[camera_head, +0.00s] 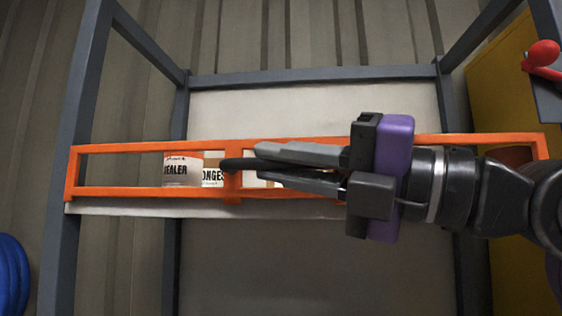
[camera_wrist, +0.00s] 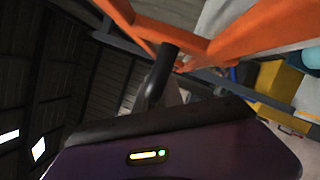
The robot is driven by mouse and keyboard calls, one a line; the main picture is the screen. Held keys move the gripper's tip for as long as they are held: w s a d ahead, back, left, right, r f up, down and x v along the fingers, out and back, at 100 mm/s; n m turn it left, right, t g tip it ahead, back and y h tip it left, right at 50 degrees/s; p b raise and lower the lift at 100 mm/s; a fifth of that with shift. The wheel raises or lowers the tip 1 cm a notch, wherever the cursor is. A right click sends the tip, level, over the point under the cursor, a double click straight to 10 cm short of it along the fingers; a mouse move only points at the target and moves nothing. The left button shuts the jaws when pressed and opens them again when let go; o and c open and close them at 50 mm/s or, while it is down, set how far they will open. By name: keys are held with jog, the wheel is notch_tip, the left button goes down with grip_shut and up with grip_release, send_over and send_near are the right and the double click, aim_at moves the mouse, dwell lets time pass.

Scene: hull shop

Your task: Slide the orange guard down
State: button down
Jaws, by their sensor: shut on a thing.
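The orange guard (camera_head: 110,192) is a long rectangular frame with a middle upright, spanning the grey rack posts in front of a shelf. It also shows across the top of the wrist view (camera_wrist: 255,30). A dark curved handle stands at the middle upright; in the wrist view the handle (camera_wrist: 160,75) meets the orange frame. My gripper (camera_head: 246,161) reaches in from the right, its fingertips at the middle upright, shut on the handle. The fingers hide part of the handle and the guard's right half.
A sealer can (camera_head: 181,172) and a box marked "ONGES" (camera_head: 212,176) stand behind the guard on the shelf (camera_head: 120,208). Grey rack posts (camera_head: 80,110) flank it. A yellow cabinet (camera_head: 495,100) and a red knob (camera_head: 543,53) are at right, a blue object (camera_head: 12,275) at lower left.

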jog(key=shift+f, duration=0.1)
dwell(0.3)
notch_tip(320, 180, down, 9)
jog(key=b, duration=0.8)
jog(key=shift+f, duration=0.2)
jog(key=c, duration=1.5)
grip_release()
jog(key=shift+f, duration=0.1)
jog(key=shift+o, duration=0.2)
jog(key=shift+d, duration=0.1)
jog(key=b+v, duration=0.1)
jog(key=v, duration=0.6)
jog(key=shift+d, duration=0.3)
jog(key=shift+s, duration=0.1)
